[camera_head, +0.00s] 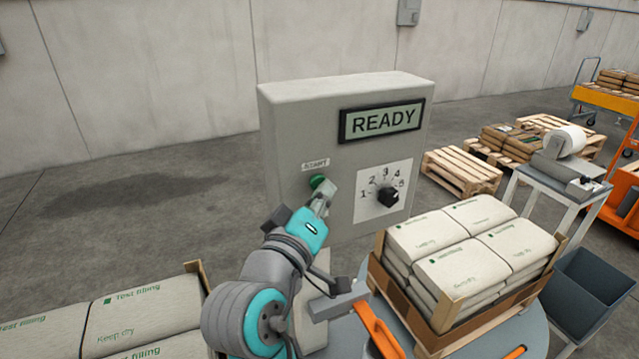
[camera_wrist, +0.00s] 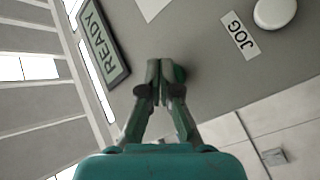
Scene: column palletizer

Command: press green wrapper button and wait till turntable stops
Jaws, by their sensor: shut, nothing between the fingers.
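A grey control box (camera_head: 292,130) carries a green button (camera_head: 316,181) under a START label, and a display (camera_head: 382,121) that reads READY. My gripper (camera_head: 326,190) is shut and empty, with its fingertips right at the green button; contact cannot be told. In the wrist view the shut fingertips (camera_wrist: 160,68) partly cover the green button (camera_wrist: 179,74). The grey turntable (camera_head: 535,335) is partly in view at the lower right, with a pallet of stacked bags (camera_head: 465,255) on it.
A black dial (camera_head: 388,196) numbered 1 to 5 sits right of the button. The wrist view shows a JOG label (camera_wrist: 240,36) beside a white round button (camera_wrist: 274,12). A roll stand (camera_head: 563,160), a dark bin (camera_head: 590,290) and wooden pallets (camera_head: 460,172) stand to the right.

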